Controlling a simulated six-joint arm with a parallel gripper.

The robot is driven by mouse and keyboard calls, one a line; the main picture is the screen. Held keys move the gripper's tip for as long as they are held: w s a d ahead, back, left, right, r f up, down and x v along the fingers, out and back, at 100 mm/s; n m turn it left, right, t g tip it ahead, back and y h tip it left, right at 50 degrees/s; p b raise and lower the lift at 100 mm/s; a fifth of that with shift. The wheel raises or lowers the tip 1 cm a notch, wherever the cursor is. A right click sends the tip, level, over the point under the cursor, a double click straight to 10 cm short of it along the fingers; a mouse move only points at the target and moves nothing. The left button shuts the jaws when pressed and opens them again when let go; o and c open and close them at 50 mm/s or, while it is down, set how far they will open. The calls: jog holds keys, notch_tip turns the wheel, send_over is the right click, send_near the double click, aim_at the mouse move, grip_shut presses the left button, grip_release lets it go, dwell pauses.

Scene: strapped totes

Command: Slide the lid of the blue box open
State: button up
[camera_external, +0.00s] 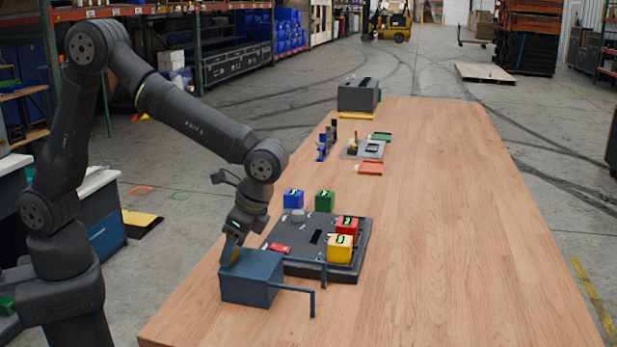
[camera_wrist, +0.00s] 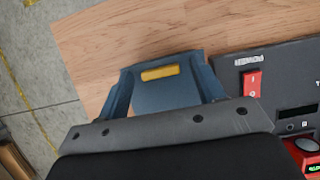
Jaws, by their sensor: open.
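The blue box (camera_external: 246,291) stands near the table's near-left end, with thin dark rails (camera_external: 296,289) reaching out from its right side. In the wrist view the box (camera_wrist: 165,96) shows a flat blue top with a yellow handle bar (camera_wrist: 160,72) near its far edge. The lid looks shut over the box. My gripper (camera_external: 232,252) is open and points down at the left part of the box top.
A dark panel (camera_external: 318,226) with a red switch (camera_wrist: 252,84) lies just behind the box. The table's right side is clear (camera_external: 450,240).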

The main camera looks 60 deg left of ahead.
aim_at(267, 265)
jog(key=shift+f, duration=0.1)
grip_shut()
jog(key=w+d, duration=0.6)
dwell(0.4)
grip_release()
